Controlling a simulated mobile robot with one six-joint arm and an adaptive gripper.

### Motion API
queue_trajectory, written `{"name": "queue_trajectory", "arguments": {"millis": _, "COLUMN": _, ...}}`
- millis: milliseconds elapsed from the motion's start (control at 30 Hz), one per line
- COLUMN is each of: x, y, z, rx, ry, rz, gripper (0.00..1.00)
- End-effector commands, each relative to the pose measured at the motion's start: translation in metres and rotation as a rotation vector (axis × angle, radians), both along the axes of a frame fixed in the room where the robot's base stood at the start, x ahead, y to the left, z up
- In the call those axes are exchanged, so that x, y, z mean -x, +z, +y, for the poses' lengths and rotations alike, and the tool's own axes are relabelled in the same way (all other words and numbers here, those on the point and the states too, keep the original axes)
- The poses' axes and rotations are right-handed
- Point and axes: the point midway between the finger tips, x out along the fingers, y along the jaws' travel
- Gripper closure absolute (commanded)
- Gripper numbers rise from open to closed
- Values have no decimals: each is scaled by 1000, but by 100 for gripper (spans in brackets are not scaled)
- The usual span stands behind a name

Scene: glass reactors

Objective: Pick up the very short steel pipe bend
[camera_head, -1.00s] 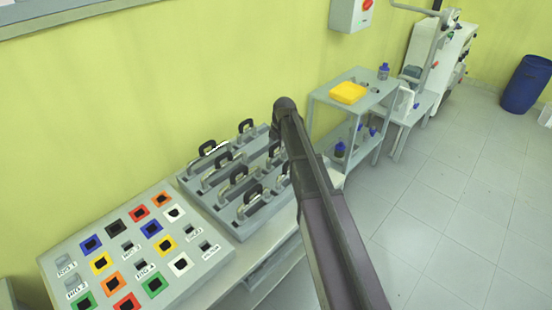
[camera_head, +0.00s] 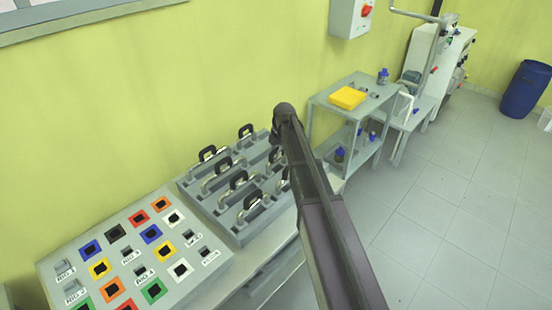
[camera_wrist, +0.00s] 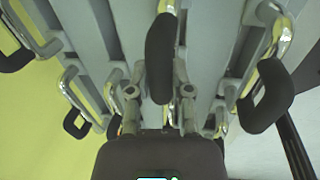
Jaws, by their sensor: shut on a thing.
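In the wrist view my gripper (camera_wrist: 159,92) is shut on a steel pipe bend with a black grip (camera_wrist: 160,55). The grip lies between the two fingers, and a bit of shiny tube shows beyond it at the top edge. Whether this bend is clear of its rack cannot be told. Other bends with black grips show on both sides, one at the right (camera_wrist: 267,98) and one at the left (camera_wrist: 76,122). In the head view my arm hides the gripper and the held bend.
A grey rack (camera_head: 240,236) holds several chrome bends with black grips. A panel with coloured squares (camera_head: 128,255) lies to its left. A shelf stand (camera_head: 318,98) with a yellow tray (camera_head: 347,97) is beyond. A blue barrel (camera_head: 526,86) stands on open floor at right.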

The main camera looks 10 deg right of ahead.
Motion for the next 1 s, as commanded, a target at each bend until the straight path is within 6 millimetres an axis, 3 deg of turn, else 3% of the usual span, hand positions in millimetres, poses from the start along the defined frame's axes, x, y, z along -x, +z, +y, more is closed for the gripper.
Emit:
{"name": "queue_trajectory", "arguments": {"millis": 467, "x": 0, "y": 17, "z": 0, "rx": 0, "ry": 0, "rz": 0, "gripper": 100}}
{"name": "queue_trajectory", "arguments": {"millis": 1000, "x": 0, "y": 71, "z": 1, "rx": 0, "ry": 1, "rz": 0, "gripper": 100}}
